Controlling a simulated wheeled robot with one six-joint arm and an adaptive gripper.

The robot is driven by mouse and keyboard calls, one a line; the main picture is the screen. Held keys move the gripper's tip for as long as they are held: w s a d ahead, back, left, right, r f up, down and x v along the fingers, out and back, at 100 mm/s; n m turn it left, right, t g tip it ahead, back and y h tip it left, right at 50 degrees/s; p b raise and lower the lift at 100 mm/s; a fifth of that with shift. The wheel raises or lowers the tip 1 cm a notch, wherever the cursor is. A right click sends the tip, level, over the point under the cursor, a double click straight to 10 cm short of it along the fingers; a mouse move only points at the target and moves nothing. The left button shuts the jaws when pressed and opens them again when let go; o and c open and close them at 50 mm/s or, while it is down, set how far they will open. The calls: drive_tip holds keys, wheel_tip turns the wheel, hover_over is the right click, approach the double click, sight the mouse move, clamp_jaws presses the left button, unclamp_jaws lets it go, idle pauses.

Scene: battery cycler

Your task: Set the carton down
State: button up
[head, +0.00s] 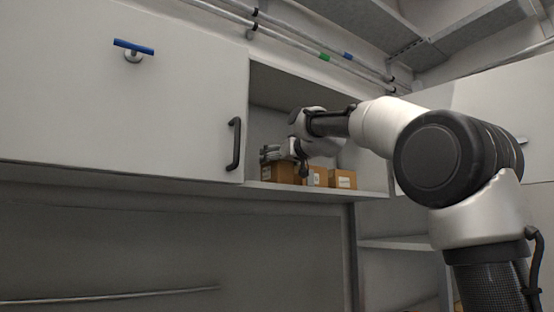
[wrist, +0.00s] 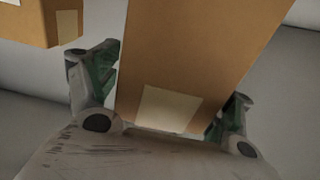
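A brown carton (wrist: 190,55) with a pale label fills the middle of the wrist view, between the two fingers of my gripper (wrist: 165,95). Both fingers lie very close to its sides; whether they press on it cannot be told. In the head view my gripper (head: 287,160) is at the left end of the open shelf bay, around the leftmost carton (head: 282,173). That carton appears at shelf level, partly hidden by the fingers. Contact between its underside and the shelf (head: 310,193) is not clear.
Two more labelled cartons, a middle one (head: 320,177) and a right one (head: 343,180), stand close to the right. A white cabinet door (head: 120,100) with a dark handle (head: 234,144) borders the bay on the left. Pipes (head: 300,45) run above.

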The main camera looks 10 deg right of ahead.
drive_tip(key=shift+s+r, duration=0.1)
drive_tip(key=shift+r, duration=0.05)
drive_tip(key=v, duration=1.2)
drive_tip(key=s+d+f+m+g+h, duration=0.1)
drive_tip(key=s+d+f+g+h, duration=0.1)
drive_tip(key=s+f, duration=0.8)
drive_tip(key=s+d+f+m+g+h, duration=0.1)
drive_tip(key=s+d+f+g, duration=0.4)
drive_tip(key=s+f, duration=0.6)
drive_tip(key=s+d+f+m+g+h, duration=0.1)
drive_tip(key=s+f+g, duration=0.5)
drive_tip(key=f, duration=2.3)
drive_tip(key=s+d+h, duration=0.1)
drive_tip(key=s+d, duration=0.1)
drive_tip(key=s, duration=0.2)
drive_tip(key=shift+s+d+m+h, duration=0.2)
drive_tip(key=shift+d+m+h, duration=0.1)
drive_tip(key=shift+d, duration=0.1)
